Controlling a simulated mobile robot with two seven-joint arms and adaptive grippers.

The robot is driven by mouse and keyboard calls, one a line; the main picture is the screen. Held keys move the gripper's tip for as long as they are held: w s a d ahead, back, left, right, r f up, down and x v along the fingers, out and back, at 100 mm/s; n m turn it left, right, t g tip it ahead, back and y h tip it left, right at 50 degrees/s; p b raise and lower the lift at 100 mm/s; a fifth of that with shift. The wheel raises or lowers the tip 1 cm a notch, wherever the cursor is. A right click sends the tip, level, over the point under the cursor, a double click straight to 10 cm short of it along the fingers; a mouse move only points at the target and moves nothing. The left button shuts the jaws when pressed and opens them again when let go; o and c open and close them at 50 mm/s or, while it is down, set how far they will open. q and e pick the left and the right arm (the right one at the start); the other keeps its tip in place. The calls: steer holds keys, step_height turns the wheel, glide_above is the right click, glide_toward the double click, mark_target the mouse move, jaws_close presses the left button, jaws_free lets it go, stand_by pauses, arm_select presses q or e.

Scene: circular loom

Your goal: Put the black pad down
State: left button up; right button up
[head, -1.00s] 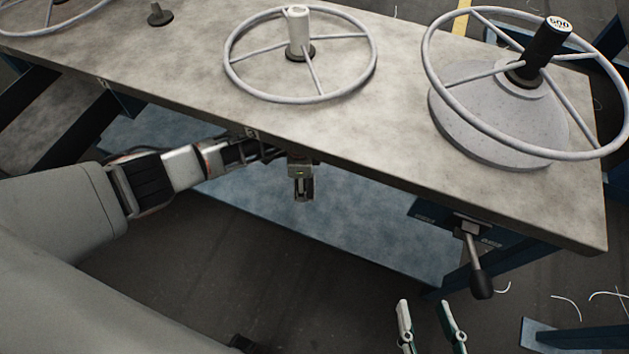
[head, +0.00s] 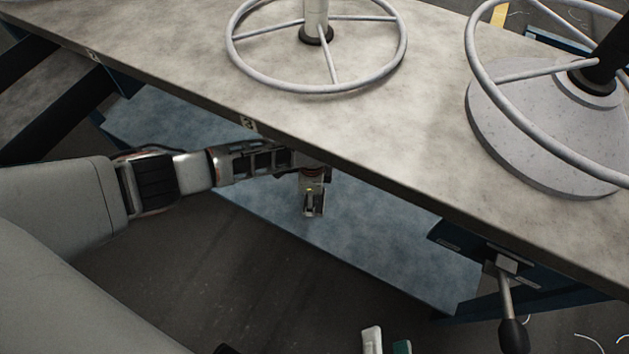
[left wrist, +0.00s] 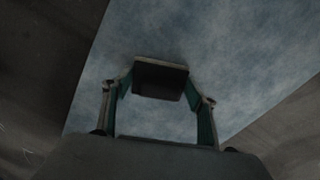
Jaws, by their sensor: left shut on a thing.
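The black pad (left wrist: 160,80) shows in the left wrist view as a small dark block with a paler upper edge. My left gripper (left wrist: 158,92) is shut on it, with a green-lined finger at each side. Behind the pad is the blue-grey lower shelf; I cannot tell how far below the pad it lies. In the head view my left gripper (head: 313,203) hangs beside the table's front edge, above the shelf (head: 375,240), and the pad cannot be made out there. My right gripper (head: 387,346) shows only its fingertips at the bottom edge, apart and empty.
The grey tabletop (head: 190,55) lies above the shelf. It carries a spoked ring (head: 230,55) on a pale post and another ring (head: 510,130) over a speckled cone base (head: 530,150). A black-knobbed lever (head: 512,330) hangs under the table front. Much of the shelf is bare.

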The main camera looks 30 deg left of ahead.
arm_select(q)
steer(key=shift+w, duration=0.1)
steer(key=o, duration=1.5)
steer(key=shift+f, duration=0.15)
steer(key=r+p, duration=0.1)
steer(key=r, duration=0.1)
steer(key=r+p, duration=0.1)
steer(key=r, duration=0.1)
steer(key=r+p, duration=0.2)
steer(key=r, duration=0.1)
steer(key=shift+w+d, duration=0.1)
steer(key=shift+w, duration=0.2)
steer(key=shift+s+r+p, duration=0.15)
steer(key=shift+r+p, duration=0.15)
steer(key=shift+r, duration=0.2)
steer(key=shift+s, duration=0.1)
steer(key=shift+s+f, duration=0.1)
steer(key=shift+f, duration=0.05)
arm_select(e)
steer(key=d+n, duration=0.1)
steer(key=w+d+n, duration=0.1)
steer(key=d+n, duration=0.2)
steer(key=n, duration=0.1)
steer(key=shift+w+d+r+g, duration=0.15)
steer(key=shift+w+r+g, duration=0.05)
steer(key=shift+r+g, duration=0.15)
